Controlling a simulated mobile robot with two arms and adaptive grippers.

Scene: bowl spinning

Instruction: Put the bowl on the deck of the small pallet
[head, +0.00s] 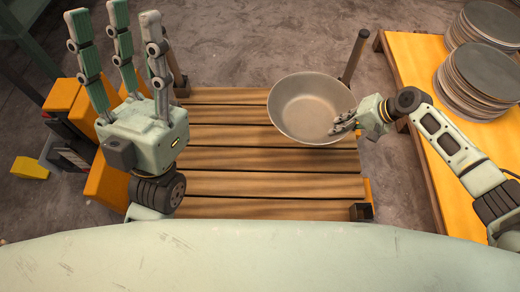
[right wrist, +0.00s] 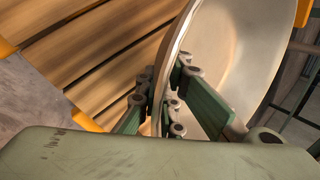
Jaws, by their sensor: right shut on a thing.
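The metal bowl (head: 298,93) is over the right part of the small pallet's slatted wooden deck (head: 225,160) in the head view. My right gripper (head: 340,126) is shut on the bowl's near right rim. In the right wrist view the fingers (right wrist: 175,95) straddle the rim of the bowl (right wrist: 235,50), with the deck slats (right wrist: 90,50) beyond. I cannot tell whether the bowl's base touches the deck. My left gripper (head: 122,45) is raised at the left with its fingers spread open and empty.
A yellow-topped table (head: 415,65) at the right holds stacks of round metal plates (head: 485,75). Dark posts (head: 353,55) rise at the pallet's corners. Orange machinery (head: 105,185) and a yellow block (head: 30,168) are at the left. The deck's left and near slats are clear.

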